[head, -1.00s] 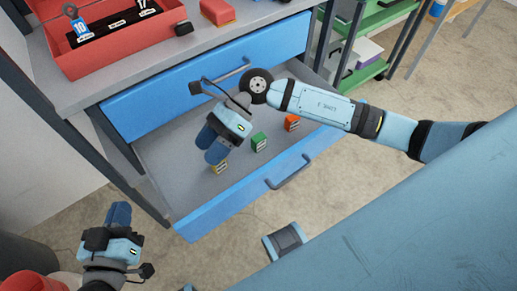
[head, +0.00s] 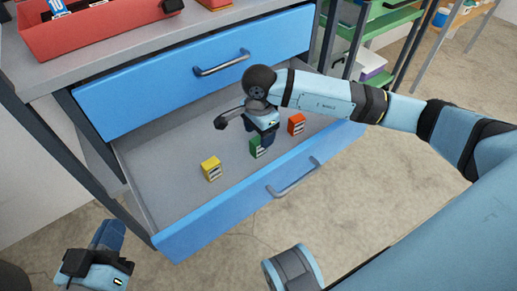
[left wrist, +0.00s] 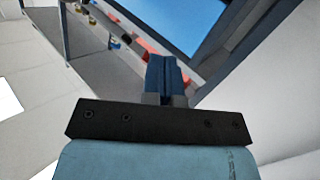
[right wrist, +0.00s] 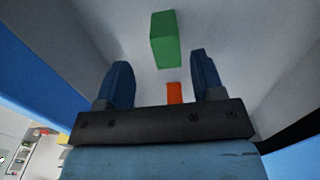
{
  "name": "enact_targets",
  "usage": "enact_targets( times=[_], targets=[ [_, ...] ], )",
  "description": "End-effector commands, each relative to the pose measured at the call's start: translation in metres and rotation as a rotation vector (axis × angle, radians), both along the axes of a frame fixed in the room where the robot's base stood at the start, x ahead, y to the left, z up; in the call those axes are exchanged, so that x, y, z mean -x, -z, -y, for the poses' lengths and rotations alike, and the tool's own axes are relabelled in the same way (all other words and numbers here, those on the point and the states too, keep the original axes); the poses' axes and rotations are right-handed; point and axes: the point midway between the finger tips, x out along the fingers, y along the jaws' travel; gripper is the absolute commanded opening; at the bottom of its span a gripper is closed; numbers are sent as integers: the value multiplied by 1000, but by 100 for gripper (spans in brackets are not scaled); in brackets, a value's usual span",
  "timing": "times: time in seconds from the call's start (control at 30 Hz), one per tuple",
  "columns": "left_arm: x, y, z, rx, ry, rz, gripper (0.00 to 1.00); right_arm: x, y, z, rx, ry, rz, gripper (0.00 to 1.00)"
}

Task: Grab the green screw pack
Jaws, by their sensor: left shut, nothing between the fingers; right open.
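The green screw pack (head: 255,147) stands in the open lower drawer, between the yellow and orange packs. My right gripper (head: 267,138) is over the drawer, right by the green pack and partly in front of it. In the right wrist view the green pack (right wrist: 164,40) appears just beyond the two open fingers (right wrist: 160,60), near the middle of the gap. Nothing is held between them. My left gripper (head: 110,236) is low at the left, outside the drawer. Its fingers are together and empty in the left wrist view (left wrist: 166,74).
A yellow pack (head: 211,169) and an orange pack (head: 296,124) stand in the same drawer (head: 150,170). The blue upper drawer (head: 150,88) is closed above. A red toolbox (head: 100,33) sits on the top. The drawer's left part is clear.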

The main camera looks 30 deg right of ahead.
Motion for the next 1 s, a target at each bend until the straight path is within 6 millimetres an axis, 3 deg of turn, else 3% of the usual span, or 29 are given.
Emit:
enact_targets(
  times=[0.27,0.5,0.77,0.8,1.0],
  targets=[
    [-2,8,-1,-23,6,7,0,-2,20,0,-2,0,0,62],
    [-13,9,-7,-90,3,116,0,-7,56,2,-2,1,-2,62],
    [-16,1,-8,-103,0,151,0,-7,60,3,-2,1,0,62],
    [-15,1,-8,-103,0,150,0,-7,60,3,-2,1,0,59],
    [-14,3,-8,-102,2,143,0,-7,60,3,-2,1,0,13]
  ],
)
